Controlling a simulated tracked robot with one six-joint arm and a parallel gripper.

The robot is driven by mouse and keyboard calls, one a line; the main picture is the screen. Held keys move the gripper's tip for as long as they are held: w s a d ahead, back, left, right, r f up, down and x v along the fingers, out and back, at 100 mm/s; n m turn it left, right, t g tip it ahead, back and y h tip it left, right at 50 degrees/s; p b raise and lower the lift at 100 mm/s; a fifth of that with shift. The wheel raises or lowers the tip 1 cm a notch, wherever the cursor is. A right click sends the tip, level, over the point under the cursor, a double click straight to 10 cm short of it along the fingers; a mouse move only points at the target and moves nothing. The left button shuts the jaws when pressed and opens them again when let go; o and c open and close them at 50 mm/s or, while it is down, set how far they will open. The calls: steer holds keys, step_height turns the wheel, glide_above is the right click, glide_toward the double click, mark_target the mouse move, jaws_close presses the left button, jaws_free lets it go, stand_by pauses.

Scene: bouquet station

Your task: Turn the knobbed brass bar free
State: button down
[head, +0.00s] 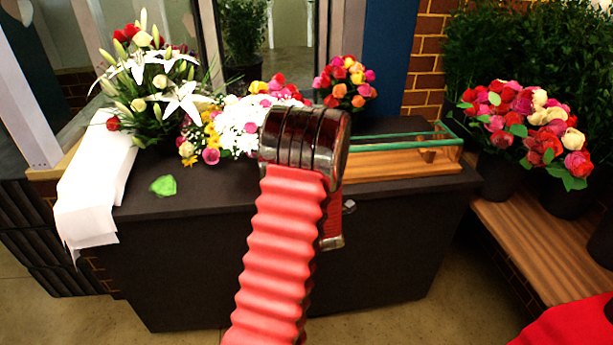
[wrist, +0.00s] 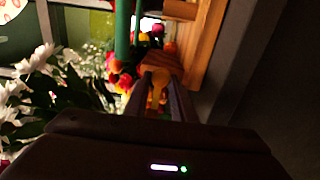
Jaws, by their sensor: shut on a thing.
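In the wrist view my gripper (wrist: 159,82) has its two dark fingers closed on a small yellow-brown piece, which looks like the knobbed brass bar (wrist: 157,90). Only a small part of the bar shows between the fingers, so its angle is unclear. It is in front of a wooden piece of the glass-sided wooden case (wrist: 203,58). In the head view this case (head: 402,172) lies on the dark counter, to the right of my arm. My arm hides the gripper and the bar there.
The dark counter (head: 180,253) holds a white lily bouquet (head: 160,82), more flowers, a green scrap (head: 163,186) and white paper (head: 92,190). A wooden bench (head: 540,248) with potted roses stands at the right. The counter's front left is mostly clear.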

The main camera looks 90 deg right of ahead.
steer(key=shift+s+f, duration=0.15)
steer(key=shift+f, duration=0.1)
steer(key=c, duration=1.8)
jaws_free()
steer(key=shift+c, duration=0.2)
steer(key=o, duration=0.3)
steer(key=shift+r, duration=0.1)
steer(key=a, duration=0.4)
steer(key=s+a, duration=0.1)
steer(key=a, duration=0.4)
steer(key=s+a, duration=0.1)
steer(key=a, duration=0.3)
steer(key=shift+s+a, duration=0.15)
steer(key=shift+a, duration=0.15)
